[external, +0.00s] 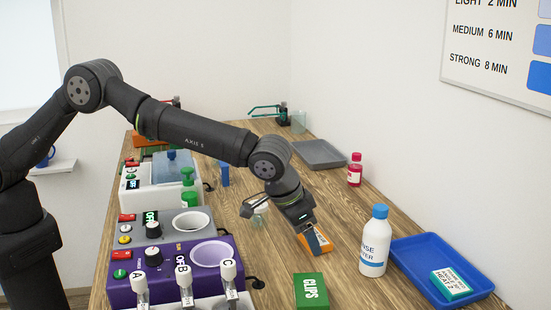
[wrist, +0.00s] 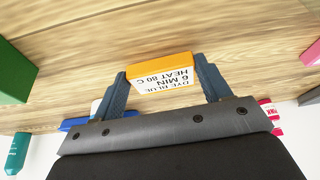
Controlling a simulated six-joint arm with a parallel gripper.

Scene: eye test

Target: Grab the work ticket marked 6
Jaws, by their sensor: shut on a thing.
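An orange work ticket (wrist: 162,73) with a white label is held between the two fingers of my gripper (wrist: 163,82). In the wrist view its label appears upside down and reads DYE BLUE, 6 MIN, HEAT 80 C. In the external view the orange ticket (external: 320,243) shows at the tip of my gripper (external: 310,231), over the wooden table. I cannot tell how far it is above the table. A teal ticket (external: 451,283) with a white label lies in the blue tray (external: 412,252); its print is too small to read.
A green CLIPS box (external: 311,291) stands close in front of my gripper. A white bottle with a blue cap (external: 373,245) stands to its right. A grey tray (external: 319,154) and red bottle (external: 355,170) are farther back.

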